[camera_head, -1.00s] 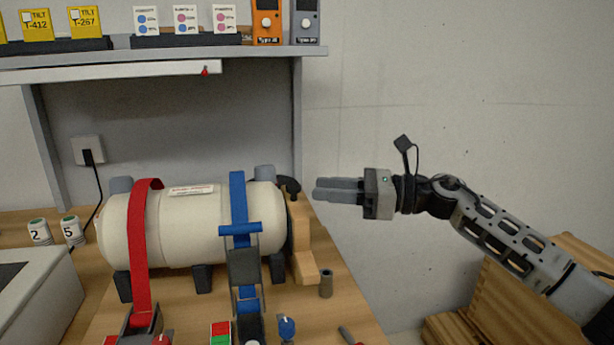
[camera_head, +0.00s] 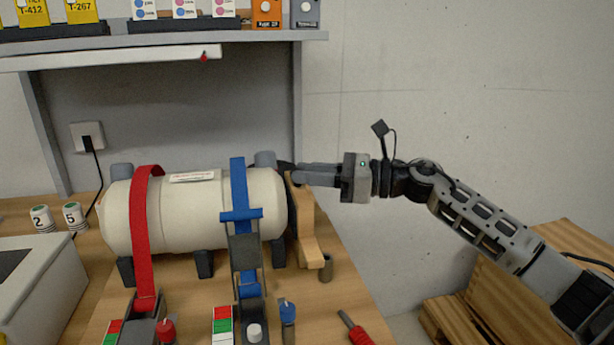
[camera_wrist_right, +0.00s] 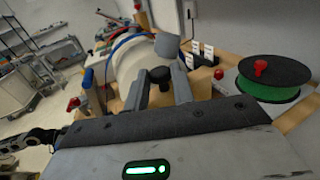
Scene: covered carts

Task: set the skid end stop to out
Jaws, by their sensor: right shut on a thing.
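The end stop is a wooden bracket (camera_head: 304,222) standing on the wooden skid at the right end of a cream cylinder (camera_head: 190,215). A black knob (camera_wrist_right: 160,75) sits at its top, mostly hidden by my fingers in the head view. My right gripper (camera_head: 300,175) reaches in from the right, level, at the bracket's top. In the wrist view its two fingers (camera_wrist_right: 161,88) stand on either side of the knob and are shut on it. My left gripper is not seen in the head view.
A red strap (camera_head: 140,225) and a blue strap (camera_head: 239,190) with buckles hold the cylinder. A short grey peg (camera_head: 326,267) stands in front of the bracket. A shelf (camera_head: 160,45) overhangs behind. The wrist view shows a green spool (camera_wrist_right: 268,90).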

